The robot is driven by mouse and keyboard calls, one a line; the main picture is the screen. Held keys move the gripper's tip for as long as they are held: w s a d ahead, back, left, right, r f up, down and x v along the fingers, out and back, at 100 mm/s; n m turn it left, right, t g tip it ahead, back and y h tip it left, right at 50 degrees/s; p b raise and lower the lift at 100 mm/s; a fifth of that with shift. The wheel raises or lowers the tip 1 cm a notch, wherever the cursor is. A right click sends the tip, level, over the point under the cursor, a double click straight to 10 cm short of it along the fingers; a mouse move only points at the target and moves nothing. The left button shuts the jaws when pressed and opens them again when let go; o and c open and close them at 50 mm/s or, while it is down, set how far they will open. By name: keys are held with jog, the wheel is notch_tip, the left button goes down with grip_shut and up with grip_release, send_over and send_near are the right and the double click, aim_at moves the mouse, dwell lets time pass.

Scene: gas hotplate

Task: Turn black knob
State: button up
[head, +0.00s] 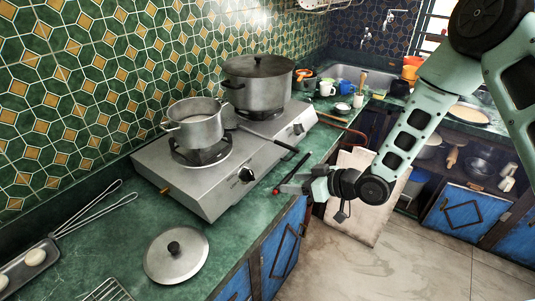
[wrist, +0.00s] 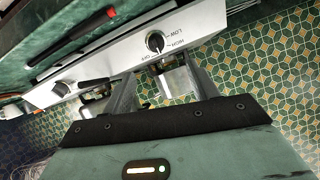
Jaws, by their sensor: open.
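The silver two-burner hotplate (head: 214,188) stands on the green counter. Its front panel carries a near black knob (head: 246,174) and a farther black knob (head: 298,128). In the wrist view, the near knob (wrist: 155,41) is round, with a pale pointer line and OFF, HIGH and LOW printed around it. The other knob (wrist: 60,88) is at the left there. My gripper (head: 284,187) is in front of the panel, right of the near knob. In the wrist view, my gripper (wrist: 160,65) has its fingers spread and empty, with the near knob beyond the gap between them. No contact shows.
A red-tipped black stick (wrist: 75,35) lies along the counter edge near my gripper. A saucepan (head: 196,125) and lidded pot (head: 257,85) stand on the burners. A black handle (head: 280,145) juts over the panel. A loose lid (head: 176,254) lies at the front.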

jog(key=w+d, duration=0.1)
jog(key=p, duration=0.6)
send_near(253, 175)
jog(key=shift+y, duration=0.3)
jog(key=x, duration=1)
jog(key=shift+f, duration=0.1)
jog(key=c, duration=1)
